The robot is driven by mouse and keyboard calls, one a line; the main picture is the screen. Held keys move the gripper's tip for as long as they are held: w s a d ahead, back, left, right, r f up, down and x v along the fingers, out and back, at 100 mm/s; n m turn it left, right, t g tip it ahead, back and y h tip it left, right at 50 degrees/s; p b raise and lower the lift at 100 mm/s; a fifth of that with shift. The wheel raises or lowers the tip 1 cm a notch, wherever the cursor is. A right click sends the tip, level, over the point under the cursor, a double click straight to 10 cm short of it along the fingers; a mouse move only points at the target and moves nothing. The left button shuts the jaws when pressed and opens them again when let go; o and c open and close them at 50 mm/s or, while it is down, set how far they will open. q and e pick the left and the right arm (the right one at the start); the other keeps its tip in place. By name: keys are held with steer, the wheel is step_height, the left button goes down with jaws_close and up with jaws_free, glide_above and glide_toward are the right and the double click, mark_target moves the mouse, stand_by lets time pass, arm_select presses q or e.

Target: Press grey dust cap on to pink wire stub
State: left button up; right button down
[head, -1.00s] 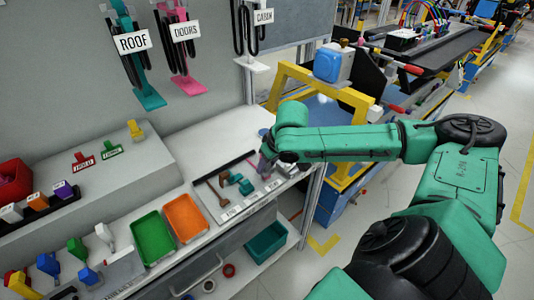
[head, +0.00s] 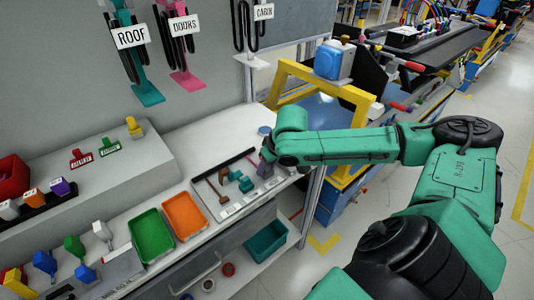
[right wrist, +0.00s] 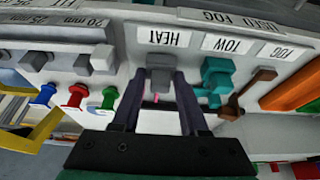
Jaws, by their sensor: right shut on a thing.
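My right gripper (right wrist: 163,78) is in the right wrist view, its two dark fingers closed around a small grey block-like piece (right wrist: 160,76) under the HEAT label. The piece looks like the grey dust cap, but its shape is partly covered by the fingers. A small pink bit (right wrist: 156,97) shows between the fingers, beside the grey piece; it may be the pink wire stub, and I cannot tell whether the two touch. In the head view my right gripper (head: 266,158) is at the right end of the bench, its tips small and mostly hidden. My left gripper is not in view.
A teal piece (right wrist: 216,76) and a brown piece (right wrist: 250,88) sit beside the gripper. Several grey blocks (right wrist: 97,60) stand by the mm labels, with a red plug (right wrist: 76,94) nearby. Green (head: 152,234) and orange trays (head: 184,215) lie to the left.

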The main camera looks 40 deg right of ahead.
steer(key=shift+f, duration=0.25)
steer(key=shift+c, duration=1.8)
jaws_free()
steer(key=p+v, duration=0.2)
steer(key=v, duration=1.2)
steer(key=shift+s+r, duration=0.2)
steer(key=shift+r, duration=0.05)
